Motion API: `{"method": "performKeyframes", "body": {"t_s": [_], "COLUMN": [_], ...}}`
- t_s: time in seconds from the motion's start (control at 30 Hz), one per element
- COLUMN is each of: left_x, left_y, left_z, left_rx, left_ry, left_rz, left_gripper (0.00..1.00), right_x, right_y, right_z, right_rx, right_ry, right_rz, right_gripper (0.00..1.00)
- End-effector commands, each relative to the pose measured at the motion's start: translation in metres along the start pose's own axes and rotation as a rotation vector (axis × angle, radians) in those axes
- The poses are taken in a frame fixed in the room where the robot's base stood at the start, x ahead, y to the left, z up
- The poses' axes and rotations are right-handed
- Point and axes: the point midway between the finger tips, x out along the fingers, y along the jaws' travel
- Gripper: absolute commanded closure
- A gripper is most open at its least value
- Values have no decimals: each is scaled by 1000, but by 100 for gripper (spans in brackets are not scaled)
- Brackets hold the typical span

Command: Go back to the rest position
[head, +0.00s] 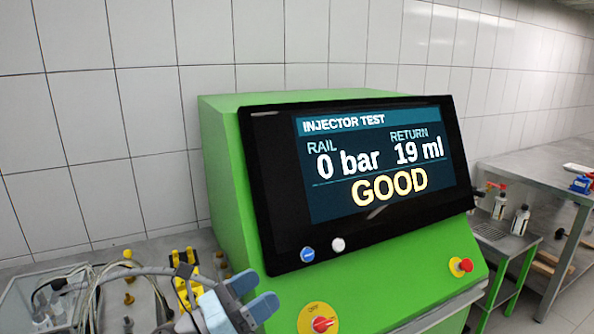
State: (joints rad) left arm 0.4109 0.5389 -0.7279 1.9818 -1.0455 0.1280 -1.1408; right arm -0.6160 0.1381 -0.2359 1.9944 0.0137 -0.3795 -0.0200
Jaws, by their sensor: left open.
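My left gripper (253,296), with light blue fingers, is at the bottom of the head view, left of centre. It is open and I see nothing between its fingers. It is in front of the lower left of the green test bench (222,170). The bench's black-framed screen (375,165) reads INJECTOR TEST, RAIL 0 bar, RETURN 19 ml and GOOD. My right gripper is not in view.
The bench front has a yellow-and-red OFF switch (322,324) and a red stop button (461,266). Cables, a clear box (40,300) and yellow parts (183,262) crowd the lower left. A metal table (545,165) and bottles (519,220) are at right.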

Motion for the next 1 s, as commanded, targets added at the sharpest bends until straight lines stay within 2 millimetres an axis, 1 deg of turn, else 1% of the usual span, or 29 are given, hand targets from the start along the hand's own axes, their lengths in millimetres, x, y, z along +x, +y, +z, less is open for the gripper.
{"method": "performKeyframes", "body": {"t_s": [0.03,0.07,0.1,0.13,0.17,0.2,0.23,0.27,0.3,0.37,0.4,0.5,0.6,0.7,0.8,0.93,0.97,1.0], "left_x": [-10,-18,-30,-40,-52,-70,-84,-99,-121,-155,-178,-228,-264,-291,-313,-336,-341,-347], "left_y": [1,5,11,16,21,27,31,34,37,36,33,16,-4,-24,-44,-69,-74,-82], "left_z": [3,5,6,5,3,-3,-8,-15,-26,-46,-60,-91,-112,-127,-138,-148,-150,-152], "left_rx": [-196,-313,-468,-584,-699,-851,-961,-1073,-1216,-1422,-1549,-1797,-1954,-2057,-2130,-2193,2173,2125], "left_ry": [-89,-141,-210,-262,-314,-383,-435,-488,-559,-668,-741,-904,-1030,-1129,-1216,-1314,1316,1306], "left_rz": [105,170,258,324,392,484,553,624,721,872,973,1202,1379,1525,1654,1803,-1808,-1799], "left_gripper": [17,17,17,17,17,17,17,17,17,17,17,17,17,17,17,17,17,17], "right_x": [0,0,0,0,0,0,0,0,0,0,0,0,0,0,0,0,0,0], "right_y": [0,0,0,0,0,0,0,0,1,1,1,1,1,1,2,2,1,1], "right_z": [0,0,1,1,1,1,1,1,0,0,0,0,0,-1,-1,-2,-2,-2], "right_rx": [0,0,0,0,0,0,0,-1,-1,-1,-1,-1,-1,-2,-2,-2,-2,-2], "right_ry": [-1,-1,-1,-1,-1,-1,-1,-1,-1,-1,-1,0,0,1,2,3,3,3], "right_rz": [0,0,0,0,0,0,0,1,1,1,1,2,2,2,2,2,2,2], "right_gripper": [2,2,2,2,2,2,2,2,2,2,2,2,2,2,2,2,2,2]}}
